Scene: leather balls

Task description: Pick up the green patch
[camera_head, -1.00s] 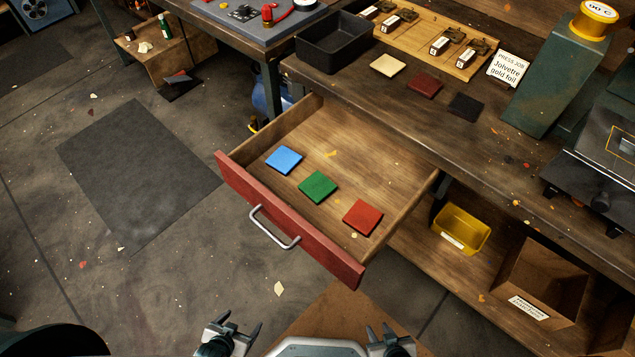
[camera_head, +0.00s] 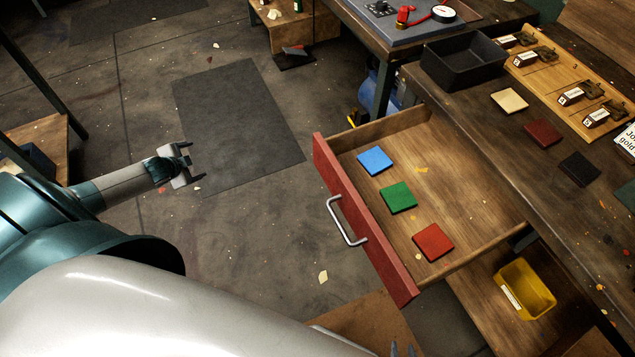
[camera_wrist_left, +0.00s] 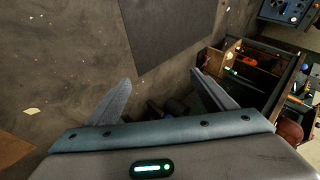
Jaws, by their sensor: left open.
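The green patch (camera_head: 398,197) is a flat square lying in the open wooden drawer (camera_head: 470,200), between the blue patch (camera_head: 375,160) and the red patch (camera_head: 433,242). My left gripper (camera_head: 192,164) is open and empty, out over the floor to the left of the drawer. Its spread fingers (camera_wrist_left: 165,85) also show in the left wrist view, with floor behind them and no patch between them. My right gripper (camera_head: 402,349) shows only its parted fingertips at the bottom edge, below the drawer.
The drawer's red front (camera_head: 365,220) with a metal handle (camera_head: 346,221) faces my left arm. The workbench carries a black tray (camera_head: 463,61) and cream, dark red and black patches. A yellow bin (camera_head: 524,289) sits below. Floor between left gripper and drawer is clear.

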